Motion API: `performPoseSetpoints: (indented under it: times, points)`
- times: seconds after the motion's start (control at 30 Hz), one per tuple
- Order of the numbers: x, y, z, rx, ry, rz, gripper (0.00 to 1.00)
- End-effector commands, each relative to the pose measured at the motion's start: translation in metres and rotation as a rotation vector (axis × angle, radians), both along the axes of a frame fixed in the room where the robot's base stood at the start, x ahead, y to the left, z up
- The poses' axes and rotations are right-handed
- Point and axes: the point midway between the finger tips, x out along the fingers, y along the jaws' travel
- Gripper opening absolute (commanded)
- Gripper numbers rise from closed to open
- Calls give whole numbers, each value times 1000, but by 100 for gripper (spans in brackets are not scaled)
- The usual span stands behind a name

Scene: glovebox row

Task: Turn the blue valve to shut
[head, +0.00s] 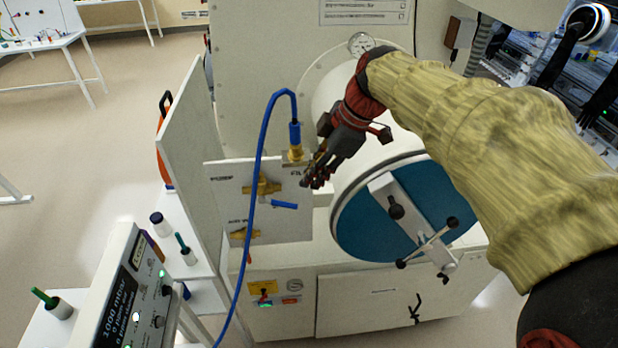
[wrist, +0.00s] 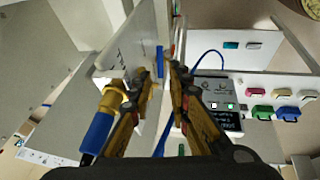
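The blue valve has a brass body (head: 262,187) on a white upright panel (head: 225,195). Its blue lever (head: 284,205) points right, roughly level, in the head view. My gripper (head: 316,178) is just right of and slightly above the lever's free end. In the wrist view the lever (wrist: 160,60) shows as a short blue bar just beyond the gap between my fingertips (wrist: 162,75). The fingers are apart, with nothing visible held between them. I cannot tell whether a fingertip touches the lever.
A blue hose (head: 262,150) loops from a brass fitting (head: 295,153) beside my gripper and hangs in front of the panel. Another brass valve (head: 245,234) sits lower. A round blue door (head: 375,220) with a crossbar handle is to the right. A display box (head: 130,290) stands front left.

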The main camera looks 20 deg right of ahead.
Motion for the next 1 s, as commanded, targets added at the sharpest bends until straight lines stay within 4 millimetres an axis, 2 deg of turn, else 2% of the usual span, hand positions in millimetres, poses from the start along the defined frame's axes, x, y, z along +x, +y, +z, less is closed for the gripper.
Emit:
performPoseSetpoints:
  times: [0.17, 0.27, 0.5, 0.67, 0.77, 1.0]
  points:
    - [0, 0, 0, 0, 0, 0, 19]
    - [0, 0, 1, 0, 0, 0, 15]
    - [-1, 3, 29, 4, 12, 5, 1]
    - [-3, 6, 42, 23, 44, -16, 0]
    - [-3, 8, 48, 56, 82, -106, 0]
    - [-1, 11, 51, 186, 224, -518, 0]
